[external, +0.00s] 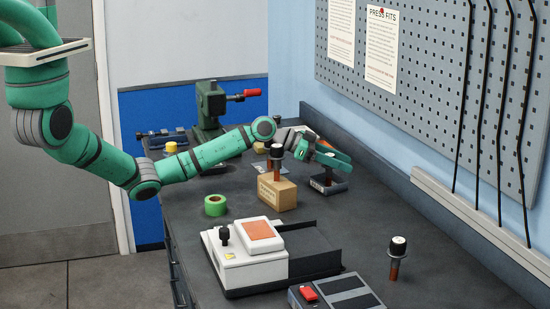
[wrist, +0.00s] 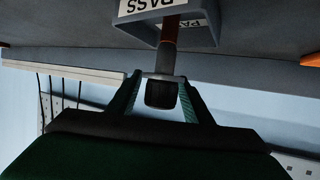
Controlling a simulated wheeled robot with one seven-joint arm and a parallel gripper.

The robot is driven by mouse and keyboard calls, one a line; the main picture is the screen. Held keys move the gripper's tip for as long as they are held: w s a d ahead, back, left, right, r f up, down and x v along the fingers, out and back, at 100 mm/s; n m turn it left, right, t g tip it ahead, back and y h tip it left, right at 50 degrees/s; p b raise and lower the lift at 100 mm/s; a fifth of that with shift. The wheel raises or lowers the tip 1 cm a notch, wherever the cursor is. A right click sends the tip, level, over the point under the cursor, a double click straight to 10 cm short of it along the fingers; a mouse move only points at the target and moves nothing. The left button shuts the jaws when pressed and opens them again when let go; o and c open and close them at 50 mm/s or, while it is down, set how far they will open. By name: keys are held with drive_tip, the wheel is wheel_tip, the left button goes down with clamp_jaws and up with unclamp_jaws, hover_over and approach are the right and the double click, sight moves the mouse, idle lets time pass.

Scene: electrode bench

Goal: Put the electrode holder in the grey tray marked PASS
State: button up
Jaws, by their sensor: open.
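The electrode holder, with a black cap and copper-brown shaft (wrist: 168,40), is between the fingers of my gripper (wrist: 160,78) in the wrist view. The fingers are open on either side of its black part. The shaft points toward the grey tray (wrist: 205,34), whose PASS label shows at the top edge. In the external view my gripper (external: 334,158) is just above the grey tray (external: 338,187), with a bit of copper shaft under it. The fingers largely hide the holder there. I cannot tell whether its lower end touches the tray floor.
A wooden block (external: 277,194) with another black-capped piece stands left of the tray. A similar black-capped piece (external: 397,247) stands at front right. The bench is clear right of the tray.

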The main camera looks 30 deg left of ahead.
drive_tip(key=v, duration=1.2)
drive_tip(key=shift+s+r, duration=0.1)
